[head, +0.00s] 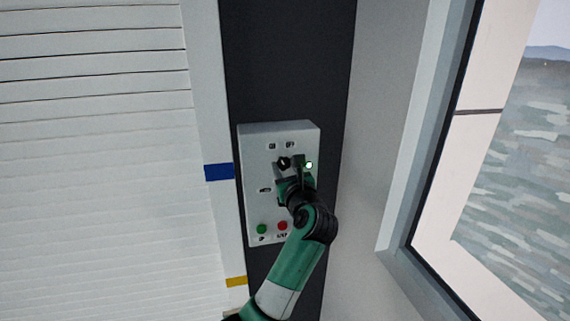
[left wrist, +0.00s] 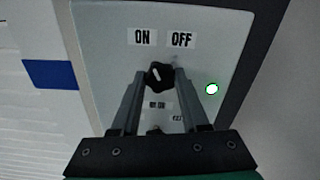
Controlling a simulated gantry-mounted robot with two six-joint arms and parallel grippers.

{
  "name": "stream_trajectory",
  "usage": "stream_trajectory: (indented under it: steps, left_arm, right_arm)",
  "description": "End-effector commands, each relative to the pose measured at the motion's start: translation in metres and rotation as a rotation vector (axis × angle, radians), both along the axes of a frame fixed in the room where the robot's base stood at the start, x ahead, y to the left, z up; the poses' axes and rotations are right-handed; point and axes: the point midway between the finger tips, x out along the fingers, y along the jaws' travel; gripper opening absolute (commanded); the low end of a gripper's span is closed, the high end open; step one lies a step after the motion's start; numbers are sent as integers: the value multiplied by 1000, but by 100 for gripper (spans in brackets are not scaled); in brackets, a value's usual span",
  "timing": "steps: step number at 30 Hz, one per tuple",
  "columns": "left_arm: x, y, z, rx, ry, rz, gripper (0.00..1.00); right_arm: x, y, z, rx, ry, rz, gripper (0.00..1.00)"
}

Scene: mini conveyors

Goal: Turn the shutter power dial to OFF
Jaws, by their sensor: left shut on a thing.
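A light grey control box (head: 258,205) is mounted on a dark vertical panel. Its black power dial (left wrist: 158,75) sits below the ON label (left wrist: 142,37) and the OFF label (left wrist: 181,39). A pale mark on the dial appears to lean up and left, towards ON. My left gripper (left wrist: 160,72) has one finger on each side of the dial and is shut on it. In the head view, my left gripper (head: 291,166) partly covers the box. A bright lamp (left wrist: 212,89) is lit right of the dial. My right gripper is not in view.
A green button (head: 261,229) and a red button (head: 282,225) are low on the box. A white slatted shutter (head: 90,160) fills the left, with blue (head: 219,172) and yellow (head: 236,282) marks on its frame. A window (head: 520,180) is at right.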

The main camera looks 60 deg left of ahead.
Motion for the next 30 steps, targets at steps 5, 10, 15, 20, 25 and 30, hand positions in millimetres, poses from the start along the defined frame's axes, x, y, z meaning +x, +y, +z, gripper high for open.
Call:
stream_trajectory:
  steps: [5,10,15,20,25,30]
  left_arm:
    - [0,0,7,24,101,0,0]
    - [0,0,9,57,238,0,0]
    - [0,0,10,95,395,0,0]
    - [0,0,10,133,542,-1,0]
    - [-1,0,8,169,689,0,0]
    - [0,0,7,200,811,-1,0]
  right_arm:
    - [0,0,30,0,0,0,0]
    - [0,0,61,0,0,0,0]
    - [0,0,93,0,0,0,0]
    - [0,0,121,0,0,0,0]
    - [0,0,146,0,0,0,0]
    - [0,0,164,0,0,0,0]
